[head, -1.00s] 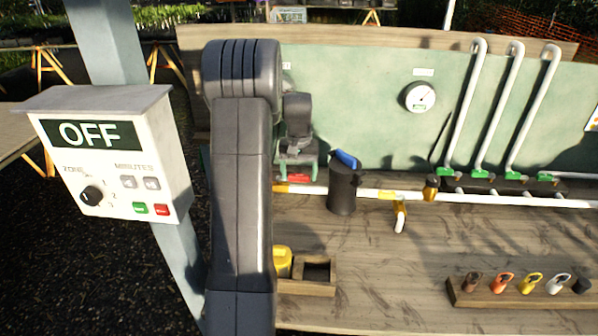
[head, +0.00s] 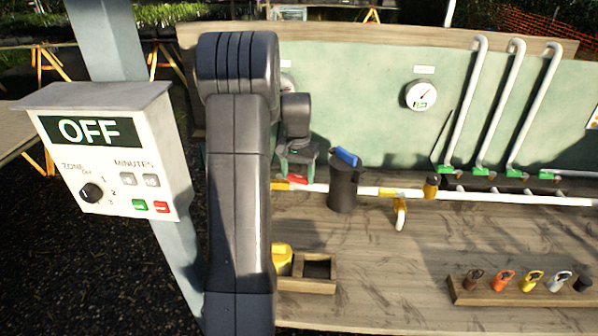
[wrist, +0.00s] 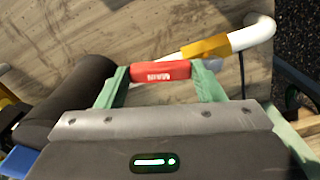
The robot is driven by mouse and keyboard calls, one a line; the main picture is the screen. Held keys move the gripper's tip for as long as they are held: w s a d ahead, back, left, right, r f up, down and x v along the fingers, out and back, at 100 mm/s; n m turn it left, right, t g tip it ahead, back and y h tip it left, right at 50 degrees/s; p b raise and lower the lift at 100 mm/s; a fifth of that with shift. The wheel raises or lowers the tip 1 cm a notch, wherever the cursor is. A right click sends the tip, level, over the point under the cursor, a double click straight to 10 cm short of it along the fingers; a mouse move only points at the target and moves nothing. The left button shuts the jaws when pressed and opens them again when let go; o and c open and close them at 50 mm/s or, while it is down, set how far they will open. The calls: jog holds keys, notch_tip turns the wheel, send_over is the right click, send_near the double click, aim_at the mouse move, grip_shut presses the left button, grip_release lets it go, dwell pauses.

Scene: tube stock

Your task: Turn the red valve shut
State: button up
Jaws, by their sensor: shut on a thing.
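The red valve handle (wrist: 160,71) shows in the wrist view, with white lettering on it. It lies between the two green fingers of my gripper (wrist: 162,80), which are shut on it. In the head view the red handle (head: 298,179) shows low under my gripper (head: 299,168), beside the white pipe (head: 368,191). My arm hides part of the pipe and what lies left of the valve. In the wrist view a yellow fitting (wrist: 205,47) and a white pipe elbow (wrist: 255,33) lie just beyond the handle.
A dark cylinder with a blue top (head: 343,187) stands close right of the valve. A wooden tray (head: 318,288) with a yellow item is at the front. A control box (head: 105,160) reading OFF is at left. A gauge (head: 420,95) hangs on the green panel.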

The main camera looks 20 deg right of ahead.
jog(key=s+a+m, duration=0.1)
jog(key=a+m, duration=0.6)
jog(key=m, duration=0.7)
jog(key=shift+m, duration=0.3)
jog(key=shift+s, duration=0.1)
jog(key=o, duration=1.1)
jog(key=shift+r+b, duration=0.1)
jog(key=shift+b, duration=0.2)
notch_tip(320, 180, up, 14)
jog(key=shift+b, duration=0.3)
jog(key=shift+f, duration=0.2)
